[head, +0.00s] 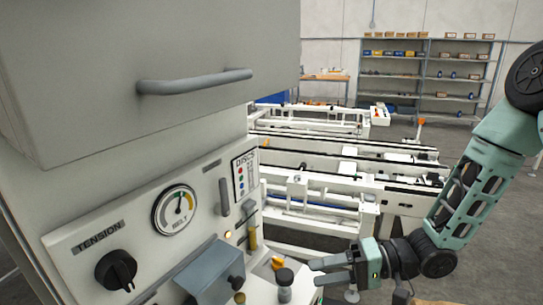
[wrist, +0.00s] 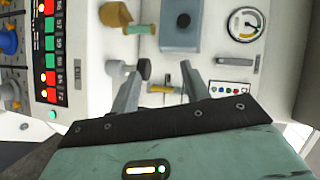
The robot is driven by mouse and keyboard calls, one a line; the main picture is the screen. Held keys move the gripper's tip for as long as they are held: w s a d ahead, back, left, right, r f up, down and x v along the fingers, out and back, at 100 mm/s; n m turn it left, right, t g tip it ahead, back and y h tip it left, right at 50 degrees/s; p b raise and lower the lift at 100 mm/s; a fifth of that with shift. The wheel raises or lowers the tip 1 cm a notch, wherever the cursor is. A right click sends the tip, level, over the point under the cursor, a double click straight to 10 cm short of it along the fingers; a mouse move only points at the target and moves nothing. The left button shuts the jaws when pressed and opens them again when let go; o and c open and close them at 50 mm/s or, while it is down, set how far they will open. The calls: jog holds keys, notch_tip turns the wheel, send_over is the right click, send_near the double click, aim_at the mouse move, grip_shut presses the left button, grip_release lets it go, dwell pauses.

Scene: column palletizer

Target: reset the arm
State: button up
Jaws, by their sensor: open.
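My gripper (head: 330,270) is at the lower middle of the head view, at the end of my green arm, which comes in from the right. Its two fingers are apart with nothing between them. In the wrist view my gripper (wrist: 160,90) points at the machine's control panel. The fingertips are close to a small dark round knob on a grey stem (head: 284,283); I cannot tell whether they touch it.
The grey machine cabinet (head: 150,60) with a bar handle (head: 195,82) fills the left. Its panel has a black tension knob (head: 116,270), a belt gauge (head: 176,211) and a blue-grey box (head: 212,268). White conveyors (head: 330,205) stand behind; shelves (head: 425,75) line the back wall.

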jog(key=w+h, duration=0.1)
jog(key=w+a+n+t+h, duration=0.1)
jog(key=h, duration=0.1)
jog(key=w+a+f+n+t+h, duration=0.1)
jog(key=h, duration=0.1)
jog(key=shift+w+a+b, duration=0.1)
jog(key=shift+b, duration=0.2)
jog(key=s+r+n+g+h+b, duration=0.1)
jog(key=s+r+n+h, duration=0.1)
jog(key=s, duration=0.8)
jog(key=s+r+n+g+h, duration=0.2)
jog(key=s+r+h, duration=0.3)
jog(key=s, duration=0.6)
jog(key=h, duration=0.2)
jog(key=shift+s+d+n+h+b, duration=0.25)
jog(key=shift+n+h+b, duration=0.05)
jog(key=shift+n+b, duration=0.1)
